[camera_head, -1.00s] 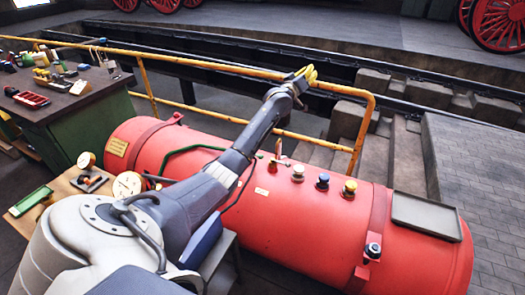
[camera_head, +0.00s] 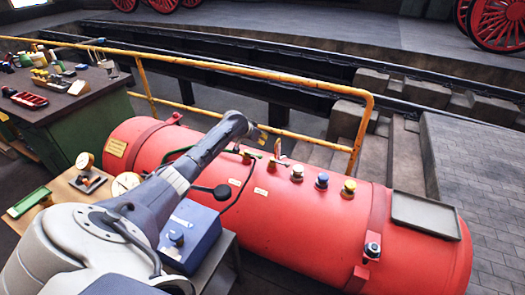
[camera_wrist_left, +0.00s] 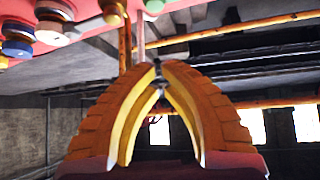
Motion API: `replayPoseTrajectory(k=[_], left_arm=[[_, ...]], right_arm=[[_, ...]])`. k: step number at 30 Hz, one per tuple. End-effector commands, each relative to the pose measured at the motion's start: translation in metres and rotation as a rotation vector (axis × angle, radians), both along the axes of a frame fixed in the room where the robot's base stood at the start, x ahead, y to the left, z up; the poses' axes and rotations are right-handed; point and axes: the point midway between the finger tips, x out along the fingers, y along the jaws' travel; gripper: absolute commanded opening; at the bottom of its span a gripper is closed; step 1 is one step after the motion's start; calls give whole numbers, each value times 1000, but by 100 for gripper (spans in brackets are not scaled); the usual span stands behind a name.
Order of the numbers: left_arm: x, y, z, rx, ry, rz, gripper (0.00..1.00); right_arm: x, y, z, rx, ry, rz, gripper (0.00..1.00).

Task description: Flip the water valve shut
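The red tank (camera_head: 310,215) carries several small fittings along its top. One is an upright copper-coloured lever (camera_head: 277,148) on a pale base. A green-handled fitting (camera_head: 243,152) is left of it. I cannot tell for certain which one is the water valve. My left gripper (camera_head: 263,137) is just above and behind these two, partly hidden by its own wrist. In the left wrist view its orange and yellow fingers (camera_wrist_left: 158,72) meet at the tips, with nothing seen between them. Brass (camera_wrist_left: 113,12) and green (camera_wrist_left: 153,5) fittings show beyond the fingers there. My right gripper is not seen.
White, blue (camera_head: 321,181) and yellow (camera_head: 348,188) knobs stand right of the lever. A yellow railing (camera_head: 365,120) runs behind the tank. A grey tray (camera_head: 426,214) lies on its right end. A blue box (camera_head: 190,236) and gauges are at front left.

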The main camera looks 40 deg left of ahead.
Motion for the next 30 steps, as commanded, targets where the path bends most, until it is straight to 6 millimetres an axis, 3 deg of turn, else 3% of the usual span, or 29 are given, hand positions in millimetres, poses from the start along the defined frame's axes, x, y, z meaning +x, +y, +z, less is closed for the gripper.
replayPoseTrajectory(k=[15, 30], left_arm=[[3, 0, -4, -1, 3, -2, 0], [36, -1, -39, -2, 3, -1, 0]], right_arm=[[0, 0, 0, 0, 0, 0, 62], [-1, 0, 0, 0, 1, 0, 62]])
